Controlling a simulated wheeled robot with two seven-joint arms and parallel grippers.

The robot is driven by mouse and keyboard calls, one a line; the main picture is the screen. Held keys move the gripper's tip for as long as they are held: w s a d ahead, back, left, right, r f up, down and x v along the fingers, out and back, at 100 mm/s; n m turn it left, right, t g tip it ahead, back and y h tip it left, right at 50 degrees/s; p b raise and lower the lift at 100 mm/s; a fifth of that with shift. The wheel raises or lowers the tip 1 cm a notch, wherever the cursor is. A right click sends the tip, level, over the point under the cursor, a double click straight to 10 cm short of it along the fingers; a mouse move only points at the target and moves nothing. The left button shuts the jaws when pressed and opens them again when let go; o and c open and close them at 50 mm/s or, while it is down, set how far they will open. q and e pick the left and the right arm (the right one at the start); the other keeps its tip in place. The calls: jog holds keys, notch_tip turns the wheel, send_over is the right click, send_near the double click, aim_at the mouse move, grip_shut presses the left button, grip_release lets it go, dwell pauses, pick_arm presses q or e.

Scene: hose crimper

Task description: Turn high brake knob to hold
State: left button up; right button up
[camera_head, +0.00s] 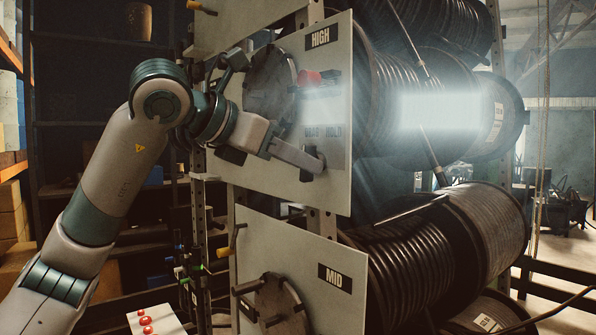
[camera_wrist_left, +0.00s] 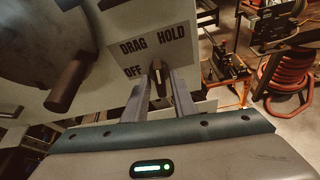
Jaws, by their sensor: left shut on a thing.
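My right gripper is not in view.
The HIGH panel also carries a large round dark hub (camera_head: 270,82) and a red handle (camera_head: 309,77). The MID panel (camera_head: 300,262) stands below. Hose reels (camera_head: 420,100) fill the space behind the panels. Shelving is at the left.

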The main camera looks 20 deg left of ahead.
pick_arm(q)
jog(key=shift+s+d+m+t+y+b, duration=0.1)
jog(key=shift+m+t+y+b, duration=0.65)
jog(key=shift+m+b, duration=0.75)
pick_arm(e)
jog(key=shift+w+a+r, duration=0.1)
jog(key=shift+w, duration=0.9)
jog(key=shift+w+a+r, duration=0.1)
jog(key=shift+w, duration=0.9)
pick_arm(q)
jog(key=o, duration=0.7)
jog(key=shift+s, duration=0.1)
